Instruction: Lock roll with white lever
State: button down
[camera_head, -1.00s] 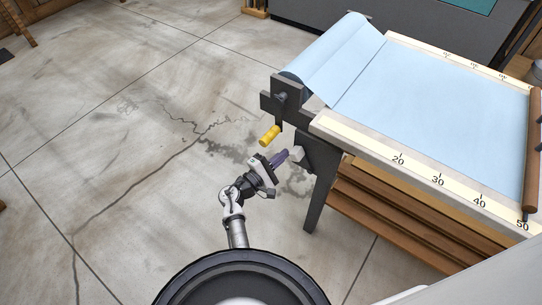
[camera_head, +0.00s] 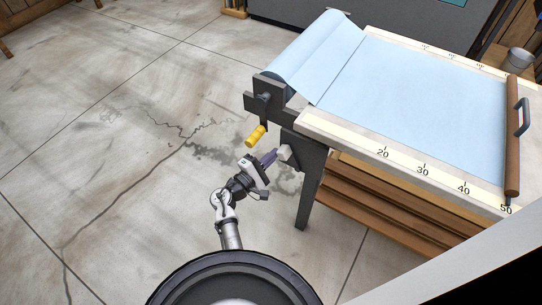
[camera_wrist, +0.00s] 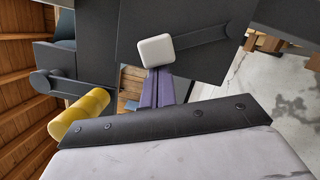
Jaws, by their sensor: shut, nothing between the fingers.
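The white lever's knob (camera_head: 286,153) is a small white block on the side of the dark table frame, below the roll. In the wrist view the white knob (camera_wrist: 156,50) sits at the left end of a dark lever arm (camera_wrist: 205,36). My gripper (camera_head: 274,156) is shut and empty, its purple fingers pointing at the knob. In the wrist view my gripper's fingertips (camera_wrist: 158,72) are just below the knob; I cannot tell whether they touch it. The light blue roll (camera_head: 306,52) lies across the table's left end, its sheet drawn out over the top.
A yellow crank handle (camera_head: 256,136) sticks out left of the lever, close to my gripper; it also shows in the wrist view (camera_wrist: 78,115). A brown bar with a dark handle (camera_head: 513,135) lies across the sheet's right end. The floor (camera_head: 110,130) to the left is clear.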

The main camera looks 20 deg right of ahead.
jog(key=shift+d+r, duration=0.1)
jog(key=shift+s+d+r+m+g, duration=0.15)
jog(key=shift+s+d+r+m, duration=0.15)
jog(key=shift+m, duration=0.25)
jog(key=shift+s+d+r+m+g, duration=0.15)
jog(key=shift+s+r+m, duration=0.15)
jog(key=shift+m, duration=0.25)
jog(key=s+d+m+b, duration=0.1)
jog(key=m, duration=0.1)
jog(key=s+r+m+y, duration=0.1)
jog(key=shift+s+d+r+m+b, duration=0.1)
jog(key=shift+s+d+m+b, duration=0.15)
jog(key=shift+d+m+b, duration=0.15)
jog(key=shift+s+d+r+m+g+y+b, duration=0.15)
jog(key=shift+s+d+m+b, duration=0.15)
jog(key=shift+s+m, duration=0.2)
jog(key=shift+s+d+r+m+g+y+b, duration=0.1)
jog(key=shift+s+d+m+g+y+b, duration=0.1)
jog(key=shift+s+d+m, duration=0.3)
jog(key=shift+s+d+f+m+y+b, duration=0.1)
jog(key=shift+s+d+m+y+b, duration=0.1)
jog(key=shift+s+d+m+b, duration=0.45)
jog(key=shift+s+d+m+y+b, duration=0.15)
jog(key=shift+s+m, duration=0.2)
jog(key=shift+m, duration=0.6)
